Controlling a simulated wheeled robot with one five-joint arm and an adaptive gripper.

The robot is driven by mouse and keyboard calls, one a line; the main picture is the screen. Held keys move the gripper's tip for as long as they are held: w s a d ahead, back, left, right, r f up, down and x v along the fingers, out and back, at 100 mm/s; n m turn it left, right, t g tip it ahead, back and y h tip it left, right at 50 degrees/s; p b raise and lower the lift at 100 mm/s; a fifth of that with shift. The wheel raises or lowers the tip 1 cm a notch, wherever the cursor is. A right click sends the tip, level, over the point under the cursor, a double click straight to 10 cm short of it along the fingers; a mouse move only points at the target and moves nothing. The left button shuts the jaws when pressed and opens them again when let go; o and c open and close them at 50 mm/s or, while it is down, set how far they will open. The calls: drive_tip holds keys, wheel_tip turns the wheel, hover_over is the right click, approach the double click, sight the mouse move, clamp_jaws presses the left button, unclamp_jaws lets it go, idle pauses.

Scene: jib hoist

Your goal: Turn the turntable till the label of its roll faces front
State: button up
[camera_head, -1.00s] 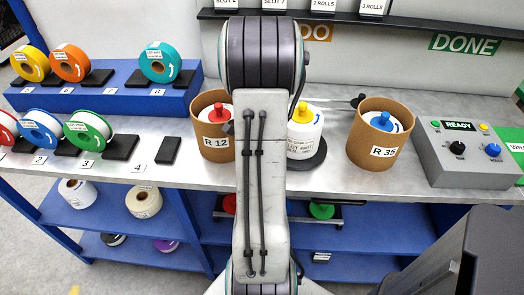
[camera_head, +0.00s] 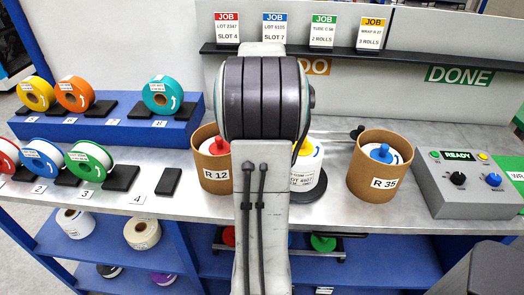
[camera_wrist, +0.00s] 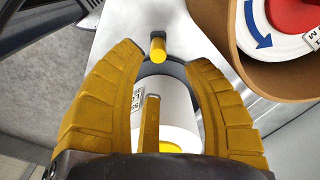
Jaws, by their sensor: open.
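In the head view the white roll (camera_head: 305,178) stands on the dark turntable (camera_head: 310,194), partly hidden by my arm. Printed label text with a lot number shows on its side towards the camera; its left part is hidden. A bit of its yellow plug shows at the top. In the wrist view my gripper (camera_wrist: 165,56) is open, its yellow fingers spread in front of the roll (camera_wrist: 172,98). A small yellow peg (camera_wrist: 158,48) on a dark mount shows between the fingertips in the picture, apart from both. A piece of label shows on the roll's left side.
Cardboard tubs R 12 (camera_head: 213,176) and R 35 (camera_head: 378,183) flank the turntable. A dark rod (camera_head: 357,133) shows behind it. A grey control box (camera_head: 470,190) reading READY stands at the right. Coloured rolls sit on the left racks.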

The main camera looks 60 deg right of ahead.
drive_tip(key=shift+r, duration=2.05)
